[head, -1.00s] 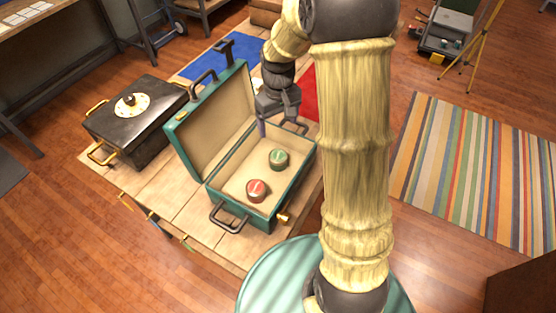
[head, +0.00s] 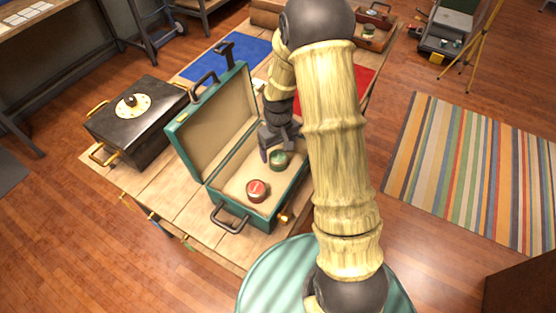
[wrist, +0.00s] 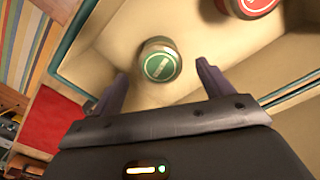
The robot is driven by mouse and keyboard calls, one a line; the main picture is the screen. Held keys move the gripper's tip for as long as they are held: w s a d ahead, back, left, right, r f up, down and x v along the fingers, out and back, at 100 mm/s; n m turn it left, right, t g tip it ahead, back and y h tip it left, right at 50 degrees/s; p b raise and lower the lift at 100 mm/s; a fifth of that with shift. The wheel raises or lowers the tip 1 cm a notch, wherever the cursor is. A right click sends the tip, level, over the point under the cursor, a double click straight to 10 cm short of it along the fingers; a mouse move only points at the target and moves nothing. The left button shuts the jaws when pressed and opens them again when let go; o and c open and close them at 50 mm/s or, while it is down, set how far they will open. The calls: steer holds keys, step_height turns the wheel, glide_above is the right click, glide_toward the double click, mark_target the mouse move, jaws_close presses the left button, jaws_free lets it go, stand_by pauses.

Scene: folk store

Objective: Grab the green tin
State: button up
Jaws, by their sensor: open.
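The green tin (head: 278,160) stands inside the open teal case (head: 229,213), on its cream lining. In the wrist view the green tin (wrist: 160,62) shows its round green lid, ahead of and between my two fingertips. My gripper (head: 273,152) is open and empty, reaching down into the case just above and beside the green tin. The wrist view shows the fingers of my gripper (wrist: 162,80) spread wider than the tin. I cannot tell whether a finger touches it.
A red tin (head: 256,190) stands in the same case, nearer the front; it also shows in the wrist view (wrist: 248,6). The case's raised lid (head: 214,125) stands on the left. A black box with a dial (head: 140,125) sits left on the table. The case walls surround my gripper.

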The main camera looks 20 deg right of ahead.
mark_target(278, 156)
steer(key=shift+f, duration=0.1)
steer(key=shift+f+p, duration=0.6)
steer(key=shift+f, duration=1.9)
steer(key=c, duration=1.1)
steer(key=shift+r, duration=0.1)
step_height(278, 156, up, 10)
steer(key=shift+f+b, duration=0.1)
steer(key=shift+b, duration=0.45)
